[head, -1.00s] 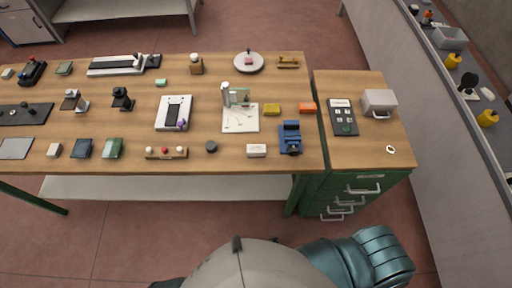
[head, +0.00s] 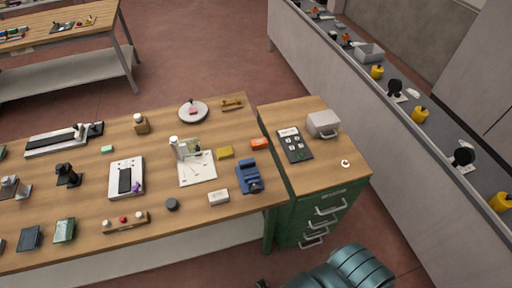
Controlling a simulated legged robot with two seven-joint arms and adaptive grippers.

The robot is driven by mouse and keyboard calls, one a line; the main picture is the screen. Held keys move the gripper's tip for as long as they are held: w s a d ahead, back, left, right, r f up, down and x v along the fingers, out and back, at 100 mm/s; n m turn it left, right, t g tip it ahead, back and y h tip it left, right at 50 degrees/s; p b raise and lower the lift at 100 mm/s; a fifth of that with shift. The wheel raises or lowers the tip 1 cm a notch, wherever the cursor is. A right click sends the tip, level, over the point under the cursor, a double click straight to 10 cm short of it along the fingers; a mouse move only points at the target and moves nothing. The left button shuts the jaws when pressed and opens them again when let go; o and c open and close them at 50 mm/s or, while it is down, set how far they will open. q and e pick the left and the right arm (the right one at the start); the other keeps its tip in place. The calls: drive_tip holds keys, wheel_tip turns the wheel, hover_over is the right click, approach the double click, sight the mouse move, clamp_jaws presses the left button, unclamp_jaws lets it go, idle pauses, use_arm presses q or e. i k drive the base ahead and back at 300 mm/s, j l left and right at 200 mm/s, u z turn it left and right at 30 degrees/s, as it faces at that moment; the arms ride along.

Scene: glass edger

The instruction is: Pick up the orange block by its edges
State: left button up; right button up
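The orange block (head: 260,144) lies flat on the wooden workbench (head: 225,119), near its right edge, behind the blue vise-like device (head: 249,177). A yellow block (head: 225,153) lies to its left, apart from it. The block's right end is close to the gap beside the green drawer cabinet. Neither of my grippers is in view, and nothing touches the orange block.
The green cabinet (head: 325,213) stands right of the bench, carrying a dark panel (head: 294,144) and a grey box (head: 323,124). A white block (head: 218,197) and a round plate (head: 193,111) are also on the bench. A long grey counter runs along the right.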

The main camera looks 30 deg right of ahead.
sight(261, 142)
drive_tip(key=k+l+u, duration=0.25)
drive_tip(key=l+u, duration=0.15)
drive_tip(key=l, duration=0.2)
drive_tip(key=k+l+u, duration=0.3)
drive_tip(key=l+u, duration=0.15)
drive_tip(key=k+l+u, duration=0.4)
drive_tip(key=i+l, duration=0.05)
drive_tip(key=l, duration=0.05)
